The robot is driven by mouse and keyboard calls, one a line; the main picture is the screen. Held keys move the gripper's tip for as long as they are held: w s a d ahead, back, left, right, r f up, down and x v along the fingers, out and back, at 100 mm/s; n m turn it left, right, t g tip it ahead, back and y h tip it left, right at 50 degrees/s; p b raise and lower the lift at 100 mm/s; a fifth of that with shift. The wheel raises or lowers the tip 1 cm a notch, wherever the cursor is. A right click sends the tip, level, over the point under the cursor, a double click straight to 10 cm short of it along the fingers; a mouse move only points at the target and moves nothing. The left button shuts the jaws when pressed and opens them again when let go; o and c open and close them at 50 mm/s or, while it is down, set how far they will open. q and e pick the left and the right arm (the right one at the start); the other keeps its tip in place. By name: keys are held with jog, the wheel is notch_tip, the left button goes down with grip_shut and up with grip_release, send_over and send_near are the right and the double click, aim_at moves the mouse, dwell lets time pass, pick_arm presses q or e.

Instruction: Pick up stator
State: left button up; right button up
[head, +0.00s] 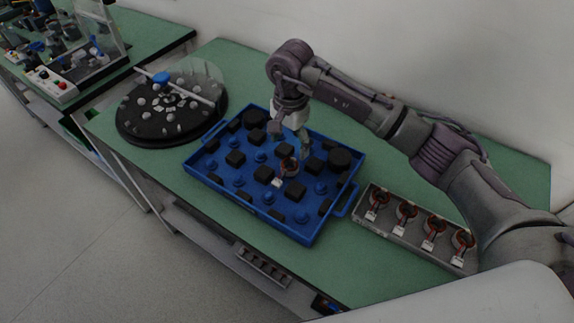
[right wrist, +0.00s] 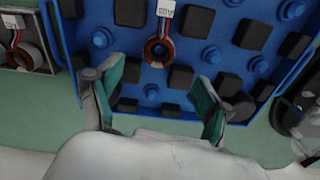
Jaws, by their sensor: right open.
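A stator (head: 289,166), a copper-coloured ring with wires and a white tag, lies in the blue tray (head: 222,187). In the right wrist view the stator (right wrist: 158,50) lies just beyond the fingertips, roughly centred between them. My right gripper (head: 302,146) is open and empty above the tray, close to the stator; its green-padded fingers (right wrist: 158,82) are spread wide in the wrist view. Several more stators (head: 405,212) with white tags lie in a grey box (head: 380,229) to the right of the tray. My left gripper is out of view.
Black blocks (head: 236,158) and blue pegs (head: 239,182) surround the stator in the tray. A round black turntable (head: 140,128) with a clear shield stands on the green table (head: 150,167) at left. Another bench with equipment (head: 62,80) is at far left.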

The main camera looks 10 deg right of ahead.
aim_at(290, 168)
notch_tip(290, 168, down, 3)
jog(key=shift+f+p, duration=0.15)
jog(key=shift+p, duration=0.35)
notch_tip(290, 168, down, 4)
jog(key=shift+s+r+p, duration=0.15)
jog(key=shift+r+p, duration=0.05)
jog(key=shift+p, duration=0.45)
jog(key=shift+f, duration=0.35)
jog(key=c, duration=1.2)
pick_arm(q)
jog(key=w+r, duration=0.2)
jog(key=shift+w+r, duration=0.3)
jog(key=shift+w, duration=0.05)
pick_arm(e)
jog(key=shift+c, duration=0.7)
